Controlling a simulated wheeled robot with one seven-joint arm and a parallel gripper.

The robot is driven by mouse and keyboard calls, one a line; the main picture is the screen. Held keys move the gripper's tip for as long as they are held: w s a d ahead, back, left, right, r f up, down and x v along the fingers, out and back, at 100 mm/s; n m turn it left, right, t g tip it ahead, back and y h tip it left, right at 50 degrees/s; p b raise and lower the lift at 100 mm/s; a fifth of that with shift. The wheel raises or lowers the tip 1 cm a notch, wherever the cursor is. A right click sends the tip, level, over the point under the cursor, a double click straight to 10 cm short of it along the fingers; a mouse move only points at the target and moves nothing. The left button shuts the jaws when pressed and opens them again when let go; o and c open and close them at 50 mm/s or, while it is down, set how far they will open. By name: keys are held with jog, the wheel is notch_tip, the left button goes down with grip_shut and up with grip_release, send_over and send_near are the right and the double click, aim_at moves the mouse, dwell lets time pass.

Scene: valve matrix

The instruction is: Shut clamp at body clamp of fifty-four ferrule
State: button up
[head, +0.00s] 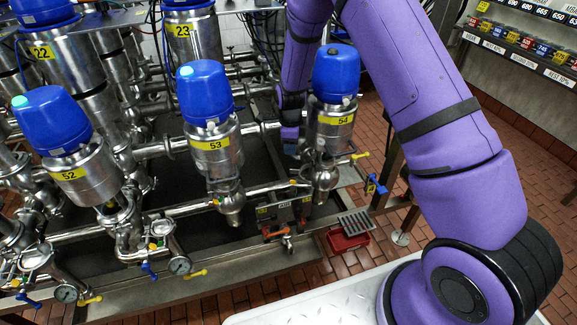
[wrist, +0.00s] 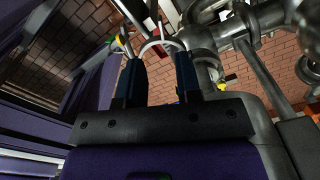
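Valve 54 (head: 336,75) stands upright in the head view, with a blue cap, a steel body and a yellow label (head: 335,119) reading 54. Its lower steel body and pipe joint (head: 325,175) show below the label. I cannot make out the body clamp or whether it is open. My gripper (wrist: 158,58) shows in the wrist view with two dark fingers apart and nothing between them. A pale curved band (wrist: 160,46) arcs just beyond the fingertips; I cannot tell if they touch.
Valve 53 (head: 206,95) stands left of valve 54, and valve 52 (head: 55,125) is farther left. Steel pipes (wrist: 262,20) lie close by at the wrist view's upper right. A red tray (head: 349,241) lies on the brick floor below. A sign rack (head: 520,45) is at the right.

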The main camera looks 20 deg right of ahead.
notch_tip(320, 180, down, 10)
jog(key=shift+f, duration=0.25)
jog(key=shift+c, duration=0.2)
grip_shut()
